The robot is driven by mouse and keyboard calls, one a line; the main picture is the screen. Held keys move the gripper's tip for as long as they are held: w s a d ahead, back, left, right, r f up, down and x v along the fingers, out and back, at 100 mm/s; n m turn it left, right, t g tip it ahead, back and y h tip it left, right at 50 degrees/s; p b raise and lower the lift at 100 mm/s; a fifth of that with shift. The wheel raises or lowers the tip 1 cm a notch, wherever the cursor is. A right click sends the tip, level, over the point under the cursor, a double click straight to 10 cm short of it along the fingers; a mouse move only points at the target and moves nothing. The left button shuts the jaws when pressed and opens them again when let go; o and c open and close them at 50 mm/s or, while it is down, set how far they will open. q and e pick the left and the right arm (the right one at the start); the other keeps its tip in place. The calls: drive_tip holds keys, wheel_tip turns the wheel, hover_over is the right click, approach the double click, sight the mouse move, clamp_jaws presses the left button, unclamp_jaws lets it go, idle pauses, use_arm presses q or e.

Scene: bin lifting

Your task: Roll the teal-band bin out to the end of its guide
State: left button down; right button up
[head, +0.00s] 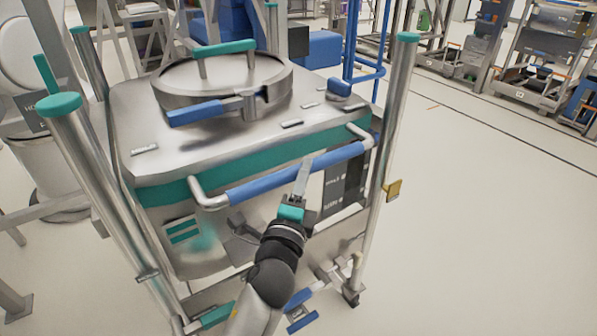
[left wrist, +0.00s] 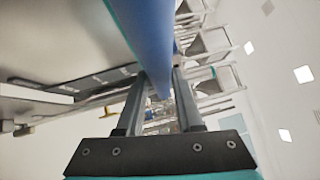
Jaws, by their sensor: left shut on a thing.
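The teal-band bin (head: 165,190) is a steel bin with a teal stripe under its top edge, standing between upright posts. A blue-sleeved handle bar (head: 262,184) runs across its front. My left gripper (head: 304,168) is shut on this handle, right of its middle. In the left wrist view the blue bar (left wrist: 152,30) passes between the two fingers (left wrist: 160,80). The round lid (head: 215,80) on the bin's top has a teal grip and a blue latch lever. My arm hides part of the bin's lower front. My right gripper is not in view.
Steel guide posts with teal caps stand left (head: 95,160) and right (head: 392,130) of the bin. A yellow tab (head: 393,189) sticks out from the right post. Open floor (head: 490,230) lies to the right. Racks (head: 535,50) stand far back right.

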use_arm(q)
drive_tip(key=shift+w+a+r, duration=0.3)
drive_tip(key=shift+r, duration=0.2)
drive_tip(key=c, duration=0.8)
unclamp_jaws()
drive_tip(key=shift+o, duration=1.2)
drive_tip(key=shift+f, duration=0.25)
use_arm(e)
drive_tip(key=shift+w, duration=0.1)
use_arm(q)
drive_tip(key=shift+s, duration=0.1)
drive_tip(key=b+v, duration=0.2)
drive_tip(key=v, duration=1.3)
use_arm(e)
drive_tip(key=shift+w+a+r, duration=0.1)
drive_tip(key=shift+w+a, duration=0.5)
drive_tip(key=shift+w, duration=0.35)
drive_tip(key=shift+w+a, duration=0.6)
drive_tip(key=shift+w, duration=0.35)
